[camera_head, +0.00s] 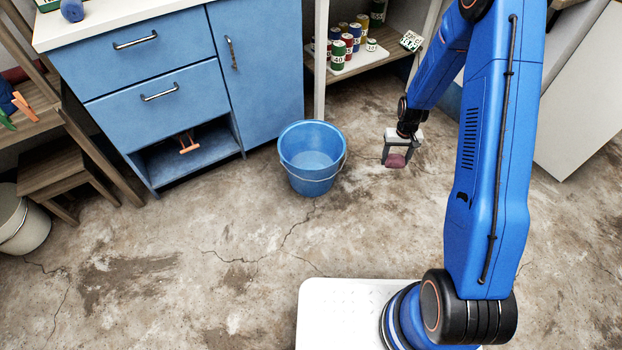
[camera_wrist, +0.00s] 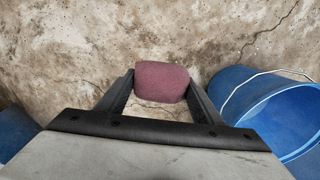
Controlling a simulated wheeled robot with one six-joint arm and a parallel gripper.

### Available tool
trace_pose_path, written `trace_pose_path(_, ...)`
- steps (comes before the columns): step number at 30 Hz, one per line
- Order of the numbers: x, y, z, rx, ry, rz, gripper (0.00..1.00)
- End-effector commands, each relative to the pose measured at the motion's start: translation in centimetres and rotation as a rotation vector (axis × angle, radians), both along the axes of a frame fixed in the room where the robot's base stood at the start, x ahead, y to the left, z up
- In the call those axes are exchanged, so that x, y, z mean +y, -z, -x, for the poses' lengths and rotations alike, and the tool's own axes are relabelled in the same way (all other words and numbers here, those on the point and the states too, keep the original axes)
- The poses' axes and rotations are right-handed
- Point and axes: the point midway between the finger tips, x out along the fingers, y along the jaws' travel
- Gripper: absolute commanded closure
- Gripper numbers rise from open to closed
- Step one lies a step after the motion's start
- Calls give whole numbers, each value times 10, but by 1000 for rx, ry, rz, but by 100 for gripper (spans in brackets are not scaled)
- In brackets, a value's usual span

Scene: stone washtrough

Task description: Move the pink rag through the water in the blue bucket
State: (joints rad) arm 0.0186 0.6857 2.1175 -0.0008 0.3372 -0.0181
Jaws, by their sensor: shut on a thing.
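The pink rag (camera_head: 397,160) is a small dusky pink lump held between the fingers of my gripper (camera_head: 397,158). In the wrist view the rag (camera_wrist: 161,82) fills the gap between the two dark fingertips of my gripper (camera_wrist: 161,88), which is shut on it. The blue bucket (camera_head: 312,180) stands upright on the floor, left of my gripper and apart from it, with its wire handle down at the front. Its inside looks lighter blue toward the bottom, where the water is. In the wrist view the bucket (camera_wrist: 270,115) is at the right edge, partly cut off.
Blue cabinets (camera_head: 160,90) stand behind the bucket on the left. A wooden shelf (camera_head: 350,65) with several coloured cans is behind it. A white bucket (camera_head: 22,222) and a wooden stool (camera_head: 62,180) are far left. The cracked floor (camera_head: 220,240) in front is clear.

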Motion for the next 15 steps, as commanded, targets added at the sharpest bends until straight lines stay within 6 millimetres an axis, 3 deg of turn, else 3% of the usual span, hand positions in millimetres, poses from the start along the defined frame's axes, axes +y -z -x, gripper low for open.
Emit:
trace_pose_path(5,2,0,-5,-1,-1,0,66)
trace_pose_path(15,16,0,-40,0,-1,0,66)
